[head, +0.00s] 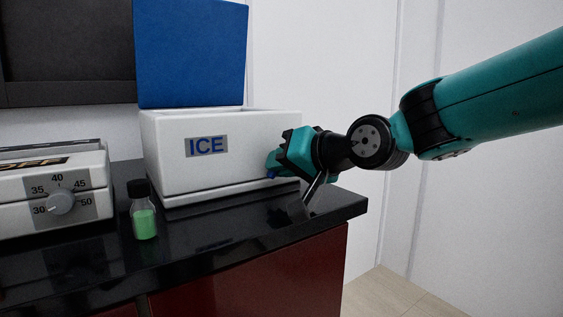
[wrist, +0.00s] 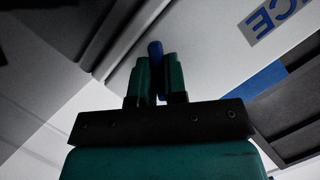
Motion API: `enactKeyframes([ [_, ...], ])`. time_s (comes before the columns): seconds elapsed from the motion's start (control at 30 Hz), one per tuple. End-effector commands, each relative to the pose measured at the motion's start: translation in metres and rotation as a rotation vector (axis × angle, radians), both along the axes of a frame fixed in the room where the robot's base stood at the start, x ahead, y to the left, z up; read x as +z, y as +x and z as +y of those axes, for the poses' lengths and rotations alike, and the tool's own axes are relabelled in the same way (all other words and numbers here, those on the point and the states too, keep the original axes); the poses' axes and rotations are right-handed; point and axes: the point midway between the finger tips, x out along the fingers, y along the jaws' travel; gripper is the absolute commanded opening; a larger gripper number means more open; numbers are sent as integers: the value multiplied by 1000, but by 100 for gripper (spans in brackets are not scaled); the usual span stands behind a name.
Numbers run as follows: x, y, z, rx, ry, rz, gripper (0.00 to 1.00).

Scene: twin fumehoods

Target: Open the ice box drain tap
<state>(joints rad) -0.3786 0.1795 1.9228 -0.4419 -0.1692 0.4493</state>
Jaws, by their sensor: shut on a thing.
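The white ice box (head: 222,165) stands on the black bench with its blue lid (head: 190,55) raised, and bears an "ICE" label. Its front also shows in the wrist view (wrist: 215,50). The drain tap, a small blue piece (wrist: 155,50), sits between my gripper's fingers in the wrist view. A bit of blue tap (head: 271,177) shows at the box's lower right in the head view. My gripper (head: 275,162) is shut on the tap, its fingers close to the box wall. Most of the tap is hidden by the fingers, so its turn angle cannot be told.
A small bottle of green liquid with a black cap (head: 144,212) stands left of the box. A white device with a dial (head: 60,202) is at far left. The bench's right edge (head: 352,208) lies just below my gripper.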

Motion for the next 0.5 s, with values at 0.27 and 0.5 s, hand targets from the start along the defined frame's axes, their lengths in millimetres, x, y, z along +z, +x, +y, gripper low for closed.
enactKeyframes([
  [0.27,-1,0,0,-1,-14,-7,0],
  [0.5,-1,0,0,-1,-14,-6,17],
])
